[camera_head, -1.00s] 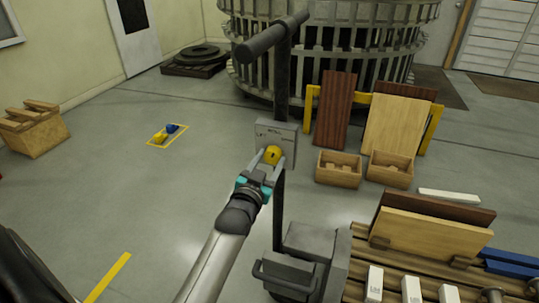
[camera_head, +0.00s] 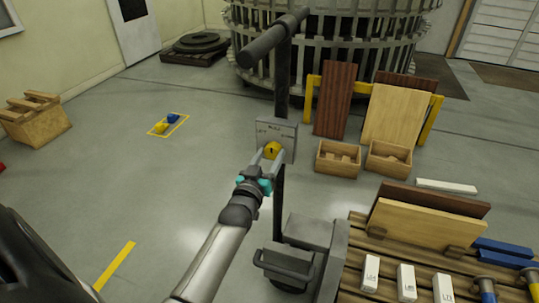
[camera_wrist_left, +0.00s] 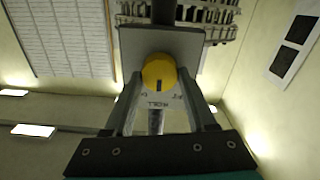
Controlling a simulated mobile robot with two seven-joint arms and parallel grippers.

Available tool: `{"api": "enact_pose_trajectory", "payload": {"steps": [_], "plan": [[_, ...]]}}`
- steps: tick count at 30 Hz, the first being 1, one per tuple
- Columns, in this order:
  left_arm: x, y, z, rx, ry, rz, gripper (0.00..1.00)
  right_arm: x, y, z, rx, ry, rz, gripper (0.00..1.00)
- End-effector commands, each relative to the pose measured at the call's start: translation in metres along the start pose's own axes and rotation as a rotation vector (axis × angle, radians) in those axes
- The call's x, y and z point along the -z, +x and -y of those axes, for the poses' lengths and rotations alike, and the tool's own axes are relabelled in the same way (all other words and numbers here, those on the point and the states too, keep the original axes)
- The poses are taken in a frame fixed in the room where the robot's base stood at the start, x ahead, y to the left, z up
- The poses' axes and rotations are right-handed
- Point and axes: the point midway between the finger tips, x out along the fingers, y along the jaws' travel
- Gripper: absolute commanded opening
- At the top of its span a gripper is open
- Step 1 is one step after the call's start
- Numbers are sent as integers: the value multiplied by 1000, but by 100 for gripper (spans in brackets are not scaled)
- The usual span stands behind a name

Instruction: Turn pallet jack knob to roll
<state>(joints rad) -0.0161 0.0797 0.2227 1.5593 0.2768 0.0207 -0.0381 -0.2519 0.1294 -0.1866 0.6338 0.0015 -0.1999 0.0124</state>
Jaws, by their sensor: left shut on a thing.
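The yellow knob (camera_head: 271,150) sits on the grey label plate (camera_head: 290,131) of the pallet jack's dark upright column. My left gripper (camera_head: 269,156) is shut on the knob, one finger on each side. In the left wrist view the knob (camera_wrist_left: 158,72) shows between the two fingers, and the plate (camera_wrist_left: 190,42) appears upside down. The knob's dark mark points down in that view, toward the word ROLL (camera_wrist_left: 157,104). The other labels are too small to read surely. The jack's dark handle (camera_head: 272,40) is above. My right gripper is not in view.
Wooden bins (camera_head: 338,158) and leaning boards (camera_head: 333,100) stand right of the column. A pallet (camera_head: 352,250) at the lower right bears boards and white labelled blocks (camera_head: 406,283). A yellow floor outline (camera_head: 182,124) holds small blue and yellow things. The floor at left is mostly clear.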

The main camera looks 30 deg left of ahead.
Motion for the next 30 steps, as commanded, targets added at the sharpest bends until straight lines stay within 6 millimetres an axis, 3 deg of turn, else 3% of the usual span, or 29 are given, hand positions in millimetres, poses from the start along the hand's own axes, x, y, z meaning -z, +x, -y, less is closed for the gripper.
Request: {"api": "enact_pose_trajectory", "payload": {"steps": [9,10,17,30], "plan": [[0,0,0,-1,-1,0,1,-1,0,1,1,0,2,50],[0,0,0,-1,0,0,60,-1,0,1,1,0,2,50],[0,0,0,-1,0,0,86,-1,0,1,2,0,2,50],[0,0,-1,-1,0,1,86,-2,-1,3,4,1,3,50]]}}
